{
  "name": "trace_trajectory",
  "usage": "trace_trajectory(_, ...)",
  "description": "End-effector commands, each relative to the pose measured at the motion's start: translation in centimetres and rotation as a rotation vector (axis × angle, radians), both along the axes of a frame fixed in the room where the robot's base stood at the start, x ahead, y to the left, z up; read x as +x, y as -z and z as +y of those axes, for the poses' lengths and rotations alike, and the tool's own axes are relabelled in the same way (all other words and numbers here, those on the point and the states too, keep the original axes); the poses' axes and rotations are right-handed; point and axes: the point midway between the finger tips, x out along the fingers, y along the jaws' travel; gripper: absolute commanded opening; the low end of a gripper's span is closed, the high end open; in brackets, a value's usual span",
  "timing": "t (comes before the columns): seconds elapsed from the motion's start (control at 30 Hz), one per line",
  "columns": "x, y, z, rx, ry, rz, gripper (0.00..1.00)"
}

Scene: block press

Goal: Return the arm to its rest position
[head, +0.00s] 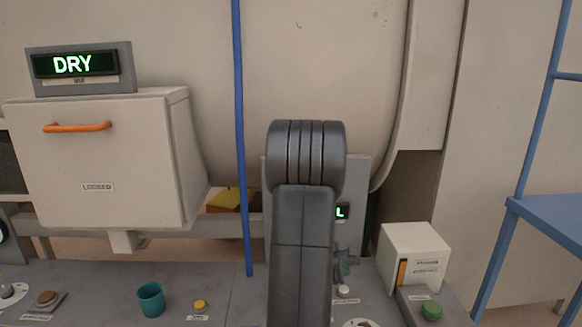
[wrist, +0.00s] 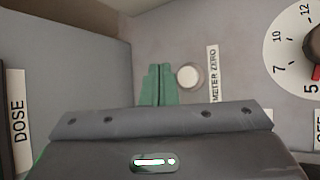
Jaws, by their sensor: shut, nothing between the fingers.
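My arm (head: 303,230) rises dark grey through the middle of the head view, its rounded joint at the top. It hides part of the panel and display behind it. My gripper (wrist: 158,70) shows in the wrist view as two green fingers side by side, shut and empty. A white button (wrist: 188,76) labelled METER ZERO is just to the right of the fingers; I cannot tell whether they touch it.
A teal cup (head: 151,300), yellow button (head: 200,305) and brown button (head: 46,298) are on the console at left. A white box (head: 413,255) and green button (head: 431,310) are at right. A blue pole (head: 240,140) stands left of my arm. A numbered dial (wrist: 290,55) is right.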

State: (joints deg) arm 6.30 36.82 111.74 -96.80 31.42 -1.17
Motion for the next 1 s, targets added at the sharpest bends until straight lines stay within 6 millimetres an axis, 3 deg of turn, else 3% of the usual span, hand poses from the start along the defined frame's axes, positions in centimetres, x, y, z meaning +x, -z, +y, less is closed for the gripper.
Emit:
trace_trajectory(0.2,0.0,-3.1,0.1,0.001,0.0,-0.003,0.0)
trace_trajectory(0.4,0.0,-5.0,0.0,0.0,-0.001,0.001,0.0)
trace_trajectory(1.0,0.0,-4.3,0.0,0.0,-0.001,0.002,0.0)
